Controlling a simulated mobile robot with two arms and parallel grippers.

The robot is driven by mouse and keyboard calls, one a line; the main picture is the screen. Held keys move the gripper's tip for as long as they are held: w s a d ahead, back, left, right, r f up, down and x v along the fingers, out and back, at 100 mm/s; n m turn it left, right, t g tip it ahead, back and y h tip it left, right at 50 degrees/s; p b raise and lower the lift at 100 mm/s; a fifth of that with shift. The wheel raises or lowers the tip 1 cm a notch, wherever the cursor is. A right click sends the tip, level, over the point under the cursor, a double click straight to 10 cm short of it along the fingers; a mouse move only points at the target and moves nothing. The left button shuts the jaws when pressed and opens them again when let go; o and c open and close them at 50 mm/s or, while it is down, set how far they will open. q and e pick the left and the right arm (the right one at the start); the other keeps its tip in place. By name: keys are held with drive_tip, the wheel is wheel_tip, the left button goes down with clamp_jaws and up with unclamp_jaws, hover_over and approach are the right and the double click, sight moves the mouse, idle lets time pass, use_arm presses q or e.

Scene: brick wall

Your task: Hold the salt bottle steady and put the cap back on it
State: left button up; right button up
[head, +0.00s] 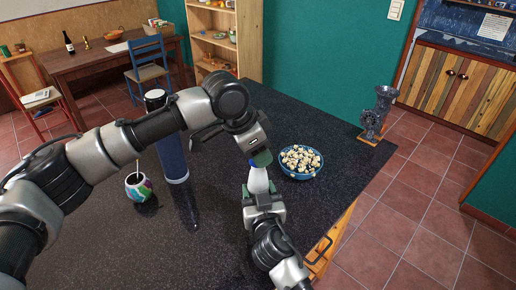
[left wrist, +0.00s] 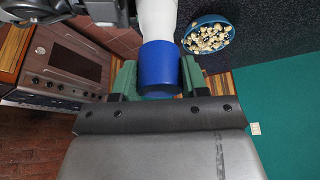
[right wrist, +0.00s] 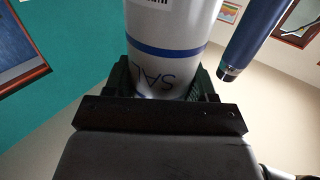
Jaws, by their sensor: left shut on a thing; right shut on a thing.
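The white salt bottle (head: 258,180) is upright above the dark counter. My right gripper (head: 263,207) is shut around its lower part. The right wrist view shows the bottle (right wrist: 170,68) between the fingers, with a blue band and upside-down lettering. My left gripper (head: 260,158) is directly above the bottle, shut on the blue cap (left wrist: 160,68). In the left wrist view the cap is between the green fingers, in line with the end of the bottle (left wrist: 157,18). I cannot tell whether cap and bottle touch or are seated. In the head view the cap is mostly hidden.
A blue bowl (head: 302,177) of popcorn-like pieces stands just right of the bottle. A tall blue cylinder (head: 172,158) and a multicoloured cup (head: 138,187) stand to the left. A grey grinder (head: 377,113) is at the far right corner. The counter's right edge is near.

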sight(258, 181)
use_arm(q)
drive_tip(key=shift+f, duration=0.15)
drive_tip(key=shift+f, duration=0.75)
drive_tip(key=shift+f, duration=0.6)
